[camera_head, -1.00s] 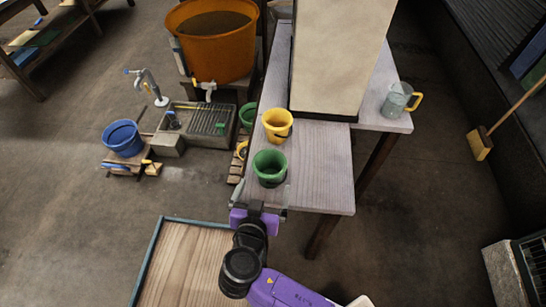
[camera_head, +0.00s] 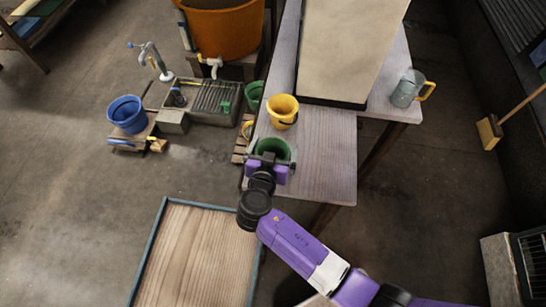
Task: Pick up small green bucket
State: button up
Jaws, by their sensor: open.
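The small green bucket (camera_head: 272,149) stands on the front left part of the grey wooden table (camera_head: 328,165). My gripper (camera_head: 271,158) is right at the bucket, in front of its near side. Its jaws are open, with a finger showing on each side of the bucket. The gripper body hides the bucket's lower part, and I cannot tell whether the fingers touch it.
A yellow bucket (camera_head: 283,111) stands just behind the green one. A large pale block (camera_head: 350,45) fills the table's back. A clear jug (camera_head: 406,91) stands at right. Another green bucket (camera_head: 254,92) is lower, left of the table.

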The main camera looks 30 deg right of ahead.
jog(key=shift+c, duration=0.2)
jog(key=c, duration=1.4)
notch_tip(320, 180, up, 20)
jog(key=b, duration=0.1)
